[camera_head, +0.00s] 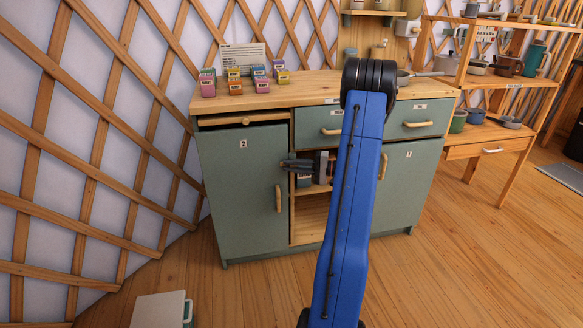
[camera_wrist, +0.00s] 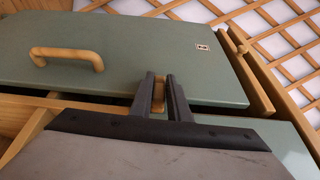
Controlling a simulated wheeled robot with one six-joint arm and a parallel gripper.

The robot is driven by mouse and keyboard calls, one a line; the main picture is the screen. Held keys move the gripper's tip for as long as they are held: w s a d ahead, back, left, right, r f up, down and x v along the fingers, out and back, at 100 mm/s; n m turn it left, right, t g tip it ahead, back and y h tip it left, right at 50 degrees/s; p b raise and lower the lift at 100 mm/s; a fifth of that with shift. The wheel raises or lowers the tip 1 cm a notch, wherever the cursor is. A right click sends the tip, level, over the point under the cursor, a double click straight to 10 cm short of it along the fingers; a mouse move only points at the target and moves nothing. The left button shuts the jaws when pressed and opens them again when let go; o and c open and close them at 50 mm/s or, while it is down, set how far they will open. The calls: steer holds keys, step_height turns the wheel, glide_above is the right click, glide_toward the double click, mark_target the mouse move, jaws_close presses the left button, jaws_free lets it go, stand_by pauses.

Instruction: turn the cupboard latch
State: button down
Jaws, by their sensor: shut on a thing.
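The green cupboard (camera_head: 415,180) stands against the lattice wall. Its left door (camera_head: 240,190) has a label and a wooden bar handle (camera_head: 278,198); the door also fills much of the wrist view (camera_wrist: 130,60). My gripper (camera_head: 290,164) is at the door's right edge, in front of the open middle bay. In the wrist view, its two dark fingers (camera_wrist: 160,85) are shut on a small wooden latch (camera_wrist: 159,84) at the door's edge. Most of the latch is hidden by the fingers, so its exact angle cannot be told.
Small coloured boxes (camera_head: 236,82) stand on the wooden worktop (camera_head: 310,85). Drawers (camera_head: 417,121) with wooden handles lie under it. A wooden shelf unit (camera_head: 480,132) with pots stands at the right. A pale box (camera_head: 160,310) is on the floor at front left.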

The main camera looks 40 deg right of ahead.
stand_by(0.4)
steer(key=c, duration=1.7)
jaws_free()
steer(key=shift+o, duration=0.2)
steer(key=shift+s, duration=0.15)
steer(key=v, duration=1.7)
steer(key=shift+f, duration=0.2)
steer(key=shift+d, duration=0.1)
